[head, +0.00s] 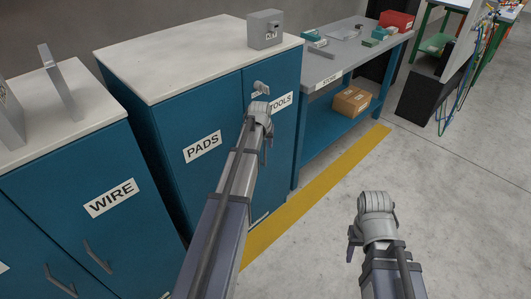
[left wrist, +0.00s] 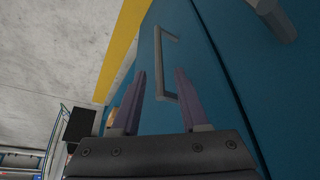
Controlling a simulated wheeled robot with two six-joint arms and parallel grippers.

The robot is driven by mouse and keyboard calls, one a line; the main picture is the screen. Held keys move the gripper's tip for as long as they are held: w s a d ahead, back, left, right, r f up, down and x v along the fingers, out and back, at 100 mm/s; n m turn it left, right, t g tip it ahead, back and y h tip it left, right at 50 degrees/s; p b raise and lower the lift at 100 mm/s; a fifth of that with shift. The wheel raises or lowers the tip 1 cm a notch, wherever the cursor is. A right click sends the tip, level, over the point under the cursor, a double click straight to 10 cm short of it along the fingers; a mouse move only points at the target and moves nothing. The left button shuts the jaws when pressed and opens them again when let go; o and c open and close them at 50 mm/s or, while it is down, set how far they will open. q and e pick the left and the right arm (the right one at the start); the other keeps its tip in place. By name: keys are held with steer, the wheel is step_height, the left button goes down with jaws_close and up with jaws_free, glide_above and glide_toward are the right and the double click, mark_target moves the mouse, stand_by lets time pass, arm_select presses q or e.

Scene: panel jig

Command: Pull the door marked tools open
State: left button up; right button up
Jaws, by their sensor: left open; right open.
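The door marked TOOLS (head: 285,128) is the right-hand blue door of the middle cabinet, and it looks closed. My left arm covers part of its front. My left gripper (head: 265,152) is in front of this door, pointing down past the label; the handle is hidden in the head view. In the left wrist view, my open left gripper (left wrist: 160,72) has its two fingers apart. A grey bar handle (left wrist: 165,40) on the blue door shows beyond and between the fingertips, and I cannot tell whether they touch it. My right gripper (head: 354,245) is open over the floor.
The PADS door (head: 203,147) is left of TOOLS, and the WIRE cabinet (head: 112,197) is further left. A grey box (head: 264,30) stands on the cabinet top. A workbench (head: 345,55) with a cardboard box (head: 351,101) stands right.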

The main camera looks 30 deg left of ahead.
mark_target(265, 149)
arm_select(q)
steer(key=b+x, duration=0.4)
steer(key=x, duration=0.1)
steer(key=shift+f, duration=0.3)
steer(key=shift+r, duration=0.1)
jaws_close()
stand_by(1.1)
